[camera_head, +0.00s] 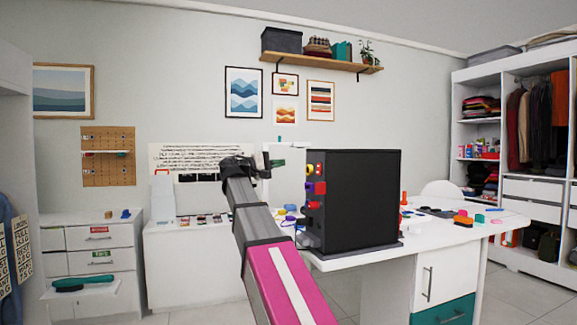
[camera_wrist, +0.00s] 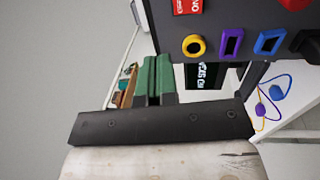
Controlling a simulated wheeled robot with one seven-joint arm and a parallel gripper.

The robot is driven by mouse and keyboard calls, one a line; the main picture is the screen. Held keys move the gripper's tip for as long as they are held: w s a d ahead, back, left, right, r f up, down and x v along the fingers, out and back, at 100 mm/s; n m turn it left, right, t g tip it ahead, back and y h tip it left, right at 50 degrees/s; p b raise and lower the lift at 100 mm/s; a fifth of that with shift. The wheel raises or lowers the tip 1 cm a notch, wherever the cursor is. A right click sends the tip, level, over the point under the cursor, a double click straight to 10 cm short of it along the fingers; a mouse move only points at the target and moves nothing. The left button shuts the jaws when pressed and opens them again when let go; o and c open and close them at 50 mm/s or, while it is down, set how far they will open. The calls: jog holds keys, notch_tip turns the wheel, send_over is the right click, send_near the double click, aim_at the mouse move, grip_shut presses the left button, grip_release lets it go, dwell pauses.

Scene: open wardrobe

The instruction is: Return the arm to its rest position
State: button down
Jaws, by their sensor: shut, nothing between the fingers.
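My arm rises from the bottom of the head view, with a pink and white lower link and grey links above. It is stretched up and forward, not folded. My gripper (camera_head: 276,163) is at its far end, left of the black box, with green fingers pointing right. In the wrist view the green fingers (camera_wrist: 154,78) are together with nothing between them. The black box (camera_head: 362,200) stands on the white table; its panel with coloured rings and blocks fills the upper right of the wrist view (camera_wrist: 255,22). Contact between gripper and panel is not seen.
The white table (camera_head: 345,258) carries small coloured items on both sides of the box. A low white cabinet (camera_head: 190,270) and a drawer unit with an open drawer holding a green brush (camera_head: 82,283) are at left. The open wardrobe (camera_head: 515,150) is at right. Floor shows between them.

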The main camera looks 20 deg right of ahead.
jog(key=shift+a+r, duration=0.1)
jog(key=shift+a, duration=0.3)
notch_tip(320, 180, down, 41)
jog(key=s+n+t+y, duration=0.1)
jog(key=n+t+y, duration=0.15)
jog(key=y, duration=0.65)
jog(key=s+a+f+m+g+y, duration=0.1)
jog(key=s+a+f+y, duration=0.2)
jog(key=f, duration=0.6)
jog(key=s+a+f+m+g+y, duration=0.1)
jog(key=s+a+f+y, duration=0.2)
jog(key=s+f, duration=0.5)
jog(key=s+a+f+m+g+y, duration=0.1)
jog(key=s+a+f+y, duration=0.2)
jog(key=s+f, duration=0.3)
notch_tip(320, 180, down, 5)
jog(key=shift+s+f+y, duration=0.15)
jog(key=shift+s+y, duration=0.1)
jog(key=shift+y, duration=0.45)
